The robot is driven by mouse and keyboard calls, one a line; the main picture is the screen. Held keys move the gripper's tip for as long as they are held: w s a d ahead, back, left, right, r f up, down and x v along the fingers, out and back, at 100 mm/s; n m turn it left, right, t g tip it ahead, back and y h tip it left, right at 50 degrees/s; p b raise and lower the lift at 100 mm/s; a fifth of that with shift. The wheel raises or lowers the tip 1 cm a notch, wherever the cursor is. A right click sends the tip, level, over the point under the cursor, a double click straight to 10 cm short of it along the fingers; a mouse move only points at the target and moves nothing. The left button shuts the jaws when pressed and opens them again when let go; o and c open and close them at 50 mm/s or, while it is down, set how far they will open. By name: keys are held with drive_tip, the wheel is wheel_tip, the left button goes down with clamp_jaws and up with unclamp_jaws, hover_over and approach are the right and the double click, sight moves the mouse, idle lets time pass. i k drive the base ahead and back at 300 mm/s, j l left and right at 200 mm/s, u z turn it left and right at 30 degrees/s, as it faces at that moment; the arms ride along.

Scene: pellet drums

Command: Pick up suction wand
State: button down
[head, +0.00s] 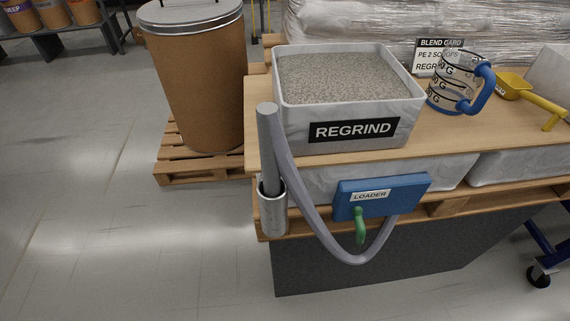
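The suction wand (268,140) is a grey tube standing nearly upright at the left front corner of the wooden bench. Its lower end sits inside a metal cup-like holder (274,215). A pale grey-violet hose (305,205) runs from near the wand's top, loops down in front of the bench and rises behind the blue LOADER box (383,196). A green handle (360,225) hangs below that box. My gripper is not in view.
A REGRIND bin (350,105) full of grey pellets stands on the bench close to the wand. A clear measuring jug (452,85) and a yellow scoop (530,95) are further right. A brown drum (197,80) stands on a pallet at left. The left floor is clear.

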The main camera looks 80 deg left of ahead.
sight(272, 177)
drive_tip(key=u, duration=1.65)
